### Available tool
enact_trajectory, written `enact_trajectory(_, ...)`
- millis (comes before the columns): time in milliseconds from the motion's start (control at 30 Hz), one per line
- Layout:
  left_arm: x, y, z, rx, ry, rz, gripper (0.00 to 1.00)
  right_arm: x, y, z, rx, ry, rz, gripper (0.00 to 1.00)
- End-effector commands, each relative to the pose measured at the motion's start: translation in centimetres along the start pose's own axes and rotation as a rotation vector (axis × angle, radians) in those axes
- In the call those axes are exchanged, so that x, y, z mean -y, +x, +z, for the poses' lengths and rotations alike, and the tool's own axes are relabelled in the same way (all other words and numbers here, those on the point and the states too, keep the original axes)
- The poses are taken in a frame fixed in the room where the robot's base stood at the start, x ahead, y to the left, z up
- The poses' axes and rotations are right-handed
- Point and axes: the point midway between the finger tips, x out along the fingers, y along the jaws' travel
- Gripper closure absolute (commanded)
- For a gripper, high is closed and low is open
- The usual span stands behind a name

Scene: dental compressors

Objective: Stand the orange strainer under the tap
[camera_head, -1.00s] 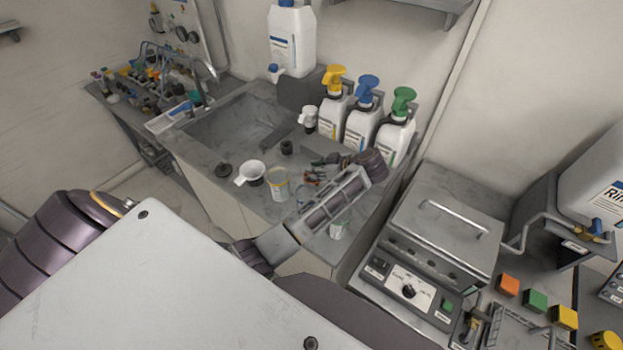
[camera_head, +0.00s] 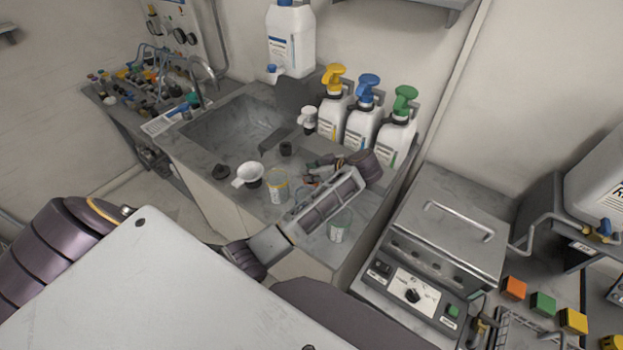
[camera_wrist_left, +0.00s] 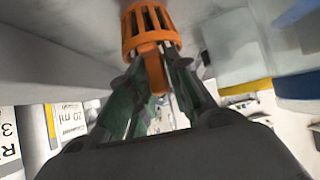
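The orange strainer (camera_wrist_left: 146,28) has a slotted round cage and a short handle. In the left wrist view its handle sits between the fingertips of my left gripper (camera_wrist_left: 156,72), which is shut on it. In the head view my left gripper (camera_head: 322,172) is over the counter, right of the sink, with only small bits of orange showing at it. The tap (camera_head: 203,88) is a curved metal spout at the left edge of the grey sink (camera_head: 235,125). The strainer is well to the right of the tap. My right gripper is not in view.
A white funnel-like cup (camera_head: 247,175), a clear beaker (camera_head: 277,187) and another beaker (camera_head: 340,226) stand on the counter near my left arm. Pump bottles with yellow (camera_head: 333,100), blue (camera_head: 363,115) and green (camera_head: 397,130) tops line the wall. The sink basin looks clear.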

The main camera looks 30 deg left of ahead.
Motion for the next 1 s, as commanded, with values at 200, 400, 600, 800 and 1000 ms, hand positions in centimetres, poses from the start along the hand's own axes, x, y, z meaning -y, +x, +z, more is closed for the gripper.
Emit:
enact_trajectory(200,0.0,0.0,0.0,0.000,0.000,0.000,0.96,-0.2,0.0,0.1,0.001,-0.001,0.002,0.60)
enact_trajectory(400,0.0,0.0,0.0,0.000,0.000,0.000,1.00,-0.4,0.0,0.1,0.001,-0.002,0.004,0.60)
enact_trajectory(600,0.0,-0.1,-0.1,0.000,-0.001,0.000,1.00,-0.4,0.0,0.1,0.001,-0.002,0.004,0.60)
enact_trajectory(800,-0.1,-0.8,-1.1,0.000,-0.001,0.001,1.00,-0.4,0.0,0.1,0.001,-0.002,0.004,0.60)
enact_trajectory(1000,-0.1,-2.4,-3.0,0.001,-0.003,0.002,1.00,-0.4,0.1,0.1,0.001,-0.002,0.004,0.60)
